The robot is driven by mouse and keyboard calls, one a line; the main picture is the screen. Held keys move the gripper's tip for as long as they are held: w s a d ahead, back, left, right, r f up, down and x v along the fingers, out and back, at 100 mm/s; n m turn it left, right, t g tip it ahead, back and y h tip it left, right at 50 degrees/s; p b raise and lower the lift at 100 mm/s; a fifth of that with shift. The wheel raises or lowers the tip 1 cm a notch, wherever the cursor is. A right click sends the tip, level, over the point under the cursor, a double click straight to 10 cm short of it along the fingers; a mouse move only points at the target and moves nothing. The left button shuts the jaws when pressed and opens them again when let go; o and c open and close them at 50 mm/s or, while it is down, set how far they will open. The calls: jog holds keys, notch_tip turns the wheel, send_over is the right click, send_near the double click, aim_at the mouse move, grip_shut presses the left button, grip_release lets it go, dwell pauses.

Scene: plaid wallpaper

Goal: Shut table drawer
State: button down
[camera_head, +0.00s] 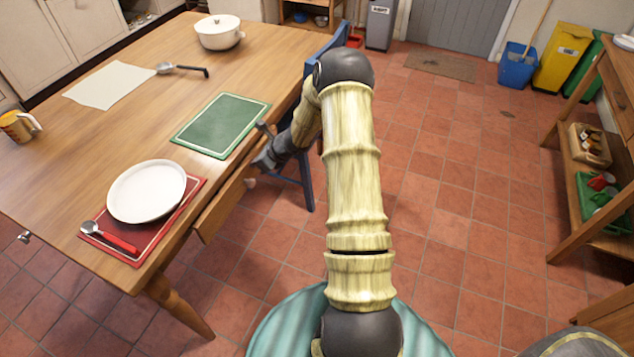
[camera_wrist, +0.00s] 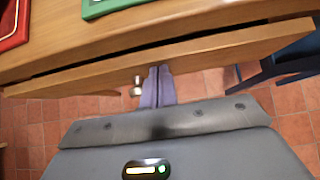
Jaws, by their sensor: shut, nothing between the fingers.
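The wooden table (camera_head: 95,195) stands at the left of the head view. Its drawer (camera_head: 222,208) sticks out a little from the table's near right side. In the wrist view, a dark narrow gap runs between the tabletop edge and the drawer front (camera_wrist: 80,83). A small pale knob (camera_wrist: 137,86) is on the front. My gripper (camera_head: 262,163) is beside the drawer front. In the wrist view its fingertips (camera_wrist: 158,70) are together and empty, at the drawer front just right of the knob. I cannot tell whether they touch it.
A blue chair (camera_head: 305,180) stands against the table just past my gripper; it also shows in the wrist view (camera_wrist: 285,62). A green mat (camera_head: 222,124), a red mat (camera_head: 185,205) with a white plate (camera_head: 147,190), and a white pot (camera_head: 218,33) are on the table. Tiled floor to the right is clear.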

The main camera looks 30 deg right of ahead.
jog(key=shift+w+a, duration=0.3)
jog(key=shift+w, duration=0.2)
jog(key=shift+s+d, duration=0.1)
